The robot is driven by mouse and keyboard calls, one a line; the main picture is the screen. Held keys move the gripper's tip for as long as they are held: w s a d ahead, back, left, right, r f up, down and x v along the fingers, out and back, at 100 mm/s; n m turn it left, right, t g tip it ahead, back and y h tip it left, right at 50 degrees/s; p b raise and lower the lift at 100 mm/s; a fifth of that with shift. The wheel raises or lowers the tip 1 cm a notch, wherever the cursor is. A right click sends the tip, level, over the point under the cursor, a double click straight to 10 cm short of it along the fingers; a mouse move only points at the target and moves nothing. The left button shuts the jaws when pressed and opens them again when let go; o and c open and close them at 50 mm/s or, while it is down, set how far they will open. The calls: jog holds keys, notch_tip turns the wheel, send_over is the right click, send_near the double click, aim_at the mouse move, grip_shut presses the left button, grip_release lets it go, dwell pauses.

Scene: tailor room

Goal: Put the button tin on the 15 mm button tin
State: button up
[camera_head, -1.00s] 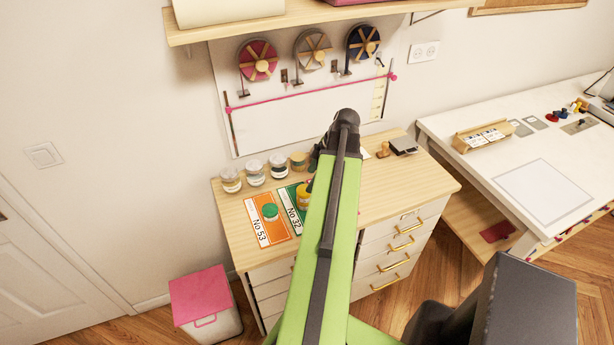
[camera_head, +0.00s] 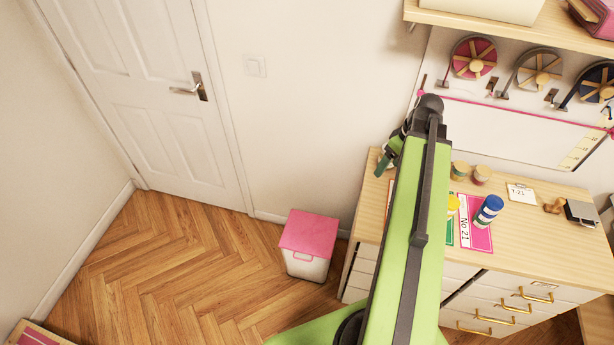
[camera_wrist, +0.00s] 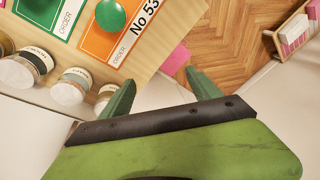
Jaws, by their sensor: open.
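I cannot tell for sure which tin is the button tin or which is the 15 mm one. A round tin with a green lid (camera_wrist: 111,15) stands on the orange No 53 card (camera_wrist: 106,40) in the wrist view. My gripper (camera_wrist: 160,90) is open and empty, over the cabinet's left end, apart from the tins and jars.
The wooden cabinet top (camera_head: 540,222) has a stamp (camera_head: 554,206) and a small card (camera_head: 521,193) further right. A shelf (camera_head: 500,22) and ribbon reels (camera_head: 474,57) are above it. A pink-lidded bin (camera_head: 309,235) stands left of the cabinet. Open floor (camera_head: 170,265) lies further left.

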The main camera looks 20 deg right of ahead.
jog(key=w+a+m+h, duration=0.1)
jog(key=w+a, duration=0.2)
jog(key=a, duration=1.3)
jog(key=w+a+m+g+h, duration=0.1)
jog(key=w+a, duration=0.3)
jog(key=a, duration=1.2)
jog(key=shift+f+m, duration=0.3)
jog(key=shift+m, duration=0.2)
jog(key=shift+a, duration=0.1)
